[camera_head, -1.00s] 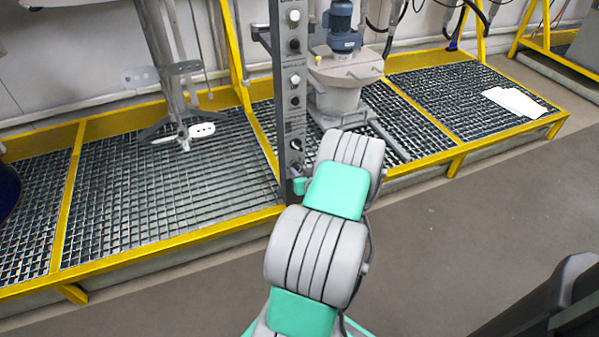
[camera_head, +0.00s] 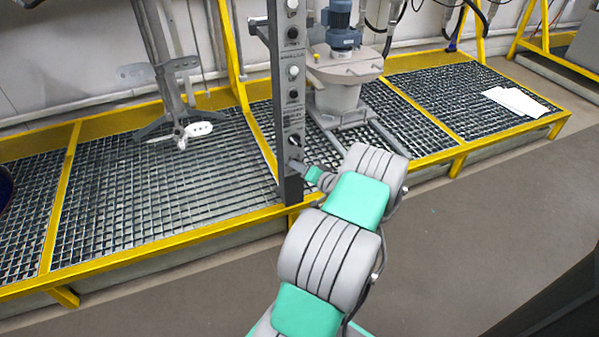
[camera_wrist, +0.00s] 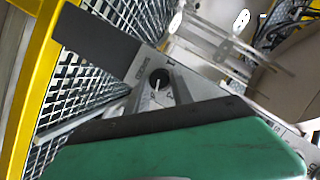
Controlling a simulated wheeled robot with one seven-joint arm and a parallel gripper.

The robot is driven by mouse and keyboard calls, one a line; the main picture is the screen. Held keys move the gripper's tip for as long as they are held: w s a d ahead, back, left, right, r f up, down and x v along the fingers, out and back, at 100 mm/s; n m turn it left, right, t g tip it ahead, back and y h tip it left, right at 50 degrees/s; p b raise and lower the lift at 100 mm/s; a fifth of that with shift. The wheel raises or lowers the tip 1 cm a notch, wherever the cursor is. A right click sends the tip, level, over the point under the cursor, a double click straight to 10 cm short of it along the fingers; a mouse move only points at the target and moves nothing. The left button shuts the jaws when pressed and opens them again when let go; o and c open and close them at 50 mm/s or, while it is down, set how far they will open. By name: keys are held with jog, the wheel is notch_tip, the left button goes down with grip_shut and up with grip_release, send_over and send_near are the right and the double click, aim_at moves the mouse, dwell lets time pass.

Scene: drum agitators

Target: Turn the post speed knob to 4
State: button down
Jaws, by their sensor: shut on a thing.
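The tall grey control post (camera_head: 289,105) carries a column of knobs and buttons. Its lower end is also visible in the wrist view (camera_wrist: 102,45). A round black knob (camera_wrist: 159,77) with a white pointer line sits near that end in the wrist view. My gripper (camera_wrist: 158,91) has its two grey fingers on either side of the knob and is shut on it. The knob's lower part and scale are partly hidden, so I cannot read its setting. In the head view my gripper (camera_head: 297,165) is at the lower part of the post, small and partly hidden.
A blue motor (camera_head: 341,25) stands on a beige drum (camera_head: 338,95) behind the post. A metal agitator frame (camera_head: 165,75) stands at left. A yellow-edged grating platform (camera_head: 180,175) surrounds the post. White sheets (camera_head: 515,101) lie at right. Open floor (camera_head: 460,250) is in front.

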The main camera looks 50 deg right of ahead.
jog(key=shift+s+d+f+m+t+y+b, duration=0.15)
jog(key=shift+m+t+b, duration=0.15)
jog(key=shift+m, duration=0.3)
jog(key=shift+w+a+m+t+y+b, duration=0.1)
jog(key=shift+m+t+y+b, duration=0.1)
jog(key=shift+m+b, duration=0.3)
jog(key=c, duration=1.1)
grip_release()
jog(key=p+v, duration=0.2)
jog(key=v, duration=0.5)
jog(key=shift+s+p, duration=0.4)
